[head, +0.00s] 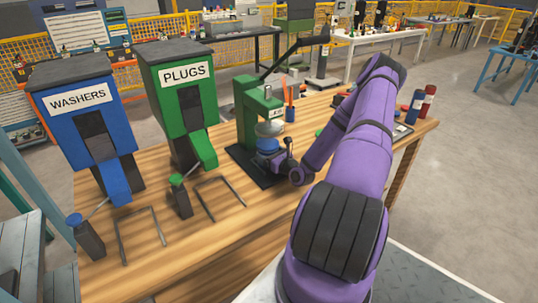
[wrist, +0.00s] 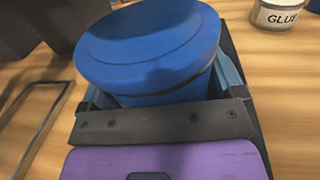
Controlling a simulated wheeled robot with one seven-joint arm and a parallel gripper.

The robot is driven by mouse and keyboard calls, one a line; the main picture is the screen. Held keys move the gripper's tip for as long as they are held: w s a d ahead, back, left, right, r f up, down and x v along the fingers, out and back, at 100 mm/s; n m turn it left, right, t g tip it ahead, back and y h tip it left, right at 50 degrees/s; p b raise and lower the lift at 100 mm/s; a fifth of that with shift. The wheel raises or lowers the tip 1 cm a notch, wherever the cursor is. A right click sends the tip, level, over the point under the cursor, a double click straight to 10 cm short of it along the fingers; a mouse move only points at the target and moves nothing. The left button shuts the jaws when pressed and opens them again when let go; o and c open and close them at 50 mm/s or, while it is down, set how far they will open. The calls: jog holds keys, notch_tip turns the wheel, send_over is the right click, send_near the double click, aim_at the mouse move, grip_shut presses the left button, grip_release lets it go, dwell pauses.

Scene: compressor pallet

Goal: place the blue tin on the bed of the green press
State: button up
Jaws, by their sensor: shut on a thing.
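The blue tin (head: 267,146) is held in my gripper (head: 276,158), below the ram of the green press (head: 247,112) and over its dark bed (head: 243,165). In the wrist view the tin's round lid (wrist: 150,45) fills the space between the fingers of my gripper (wrist: 163,88), which are shut on its sides. The tin looks slightly tilted in that view. I cannot tell whether its underside touches the bed. My gripper hides part of the bed.
A washers dispenser (head: 80,125) and a plugs dispenser (head: 175,95) stand left of the press. Black wire frames (head: 220,195) lie in front of them. A glue tin (wrist: 279,15) stands nearby. Blue and red bottles (head: 427,103) stand at the right edge of the wooden table (head: 205,245).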

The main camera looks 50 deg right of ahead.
jog(key=shift+f, duration=0.15)
jog(key=o, duration=0.7)
jog(key=s, duration=0.4)
jog(key=s+a, duration=0.1)
jog(key=s, duration=0.7)
jog(key=shift+a, duration=0.15)
